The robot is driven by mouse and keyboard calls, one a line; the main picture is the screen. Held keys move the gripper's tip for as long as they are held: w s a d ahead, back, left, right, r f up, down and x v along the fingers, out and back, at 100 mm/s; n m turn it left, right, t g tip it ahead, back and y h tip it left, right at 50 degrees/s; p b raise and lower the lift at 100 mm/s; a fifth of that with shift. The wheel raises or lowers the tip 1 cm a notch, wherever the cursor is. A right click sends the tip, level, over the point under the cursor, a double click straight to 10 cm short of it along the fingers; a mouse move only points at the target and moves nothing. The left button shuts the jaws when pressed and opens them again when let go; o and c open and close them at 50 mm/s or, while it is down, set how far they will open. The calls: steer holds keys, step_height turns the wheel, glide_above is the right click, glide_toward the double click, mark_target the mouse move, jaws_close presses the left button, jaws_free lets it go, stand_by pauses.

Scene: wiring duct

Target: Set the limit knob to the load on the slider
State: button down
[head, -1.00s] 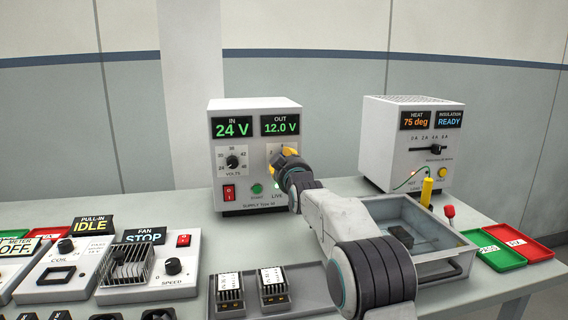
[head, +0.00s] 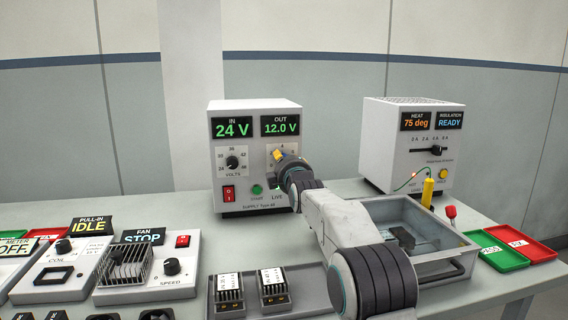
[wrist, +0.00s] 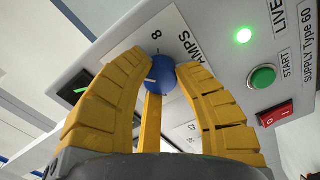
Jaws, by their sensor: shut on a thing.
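The blue limit knob (wrist: 160,74) with a white pointer line sits on the power supply's front (head: 224,170), beside the word AMPS and an 8. My gripper (wrist: 158,82) is shut on this knob, its yellow fingers around it in the wrist view. In the head view my gripper (head: 279,156) covers the knob and most of its scale. The slider (head: 436,150) is a black handle on the white heater box at right, in the right half of a scale in amps. Its exact mark is too small to tell.
The supply reads IN 24 V and OUT 12.0 V; its green lamp (wrist: 243,36) is lit. Its volts knob (head: 232,163) and red switch (head: 229,193) are left of my gripper. A grey tray (head: 448,251) stands under my arm, and a yellow post (head: 428,192) behind it.

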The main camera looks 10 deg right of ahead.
steer(key=shift+d+r+n, duration=0.1)
steer(key=shift+n, duration=4.7)
steer(key=c, duration=0.9)
jaws_free()
steer(key=shift+s, duration=5.95)
